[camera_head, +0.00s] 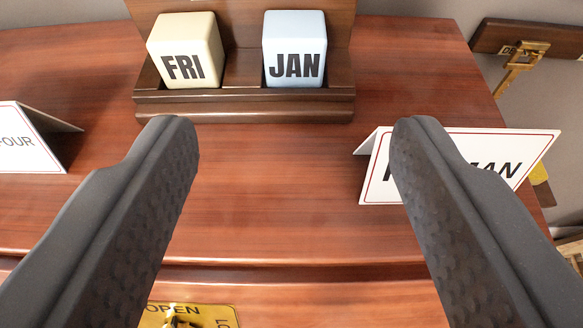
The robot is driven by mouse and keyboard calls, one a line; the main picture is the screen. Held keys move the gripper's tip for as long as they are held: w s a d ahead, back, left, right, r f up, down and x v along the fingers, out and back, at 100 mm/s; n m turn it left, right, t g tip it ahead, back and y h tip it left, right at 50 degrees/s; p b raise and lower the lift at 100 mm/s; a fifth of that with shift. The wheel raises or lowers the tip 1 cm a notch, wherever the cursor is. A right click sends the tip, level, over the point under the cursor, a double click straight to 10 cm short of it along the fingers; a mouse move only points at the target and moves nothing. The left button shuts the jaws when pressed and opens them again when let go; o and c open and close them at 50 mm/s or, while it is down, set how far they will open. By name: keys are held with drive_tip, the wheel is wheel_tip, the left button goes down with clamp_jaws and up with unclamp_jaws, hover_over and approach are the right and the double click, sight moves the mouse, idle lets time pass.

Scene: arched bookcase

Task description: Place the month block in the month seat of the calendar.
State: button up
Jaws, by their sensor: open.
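The month block (294,48), pale blue with "JAN" in black, sits in the right-hand part of the dark wooden calendar (245,108) at the top of the view. A cream block (185,50) reading "FRI" sits in the left-hand part, slightly turned. A gap in the holder shows between the two blocks. My gripper (295,140) is open and empty, its two dark fingers wide apart in front of the calendar. Both blocks are beyond the fingertips, and neither finger appears to touch them.
A white folded card (385,165) stands at the right, partly behind the right finger. Another card (25,140) stands at the left edge. The wooden top (270,190) is clear between the fingers. A yellow "OPEN" plate (190,316) is below its front edge. Brass hardware (522,60) hangs at upper right.

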drive_tip(key=shift+s+r, duration=0.25)
drive_tip(key=shift+s, duration=0.15)
drive_tip(key=s+r+t, duration=0.1)
drive_tip(key=s+r, duration=0.2)
drive_tip(key=r, duration=2)
drive_tip(key=s+r+t, duration=0.1)
drive_tip(key=s+r, duration=0.9)
drive_tip(key=r, duration=0.5)
drive_tip(key=shift+s+r, duration=0.15)
drive_tip(key=shift+s, duration=0.25)
drive_tip(key=shift+d+f+b, duration=0.1)
drive_tip(key=shift+f+b, duration=0.35)
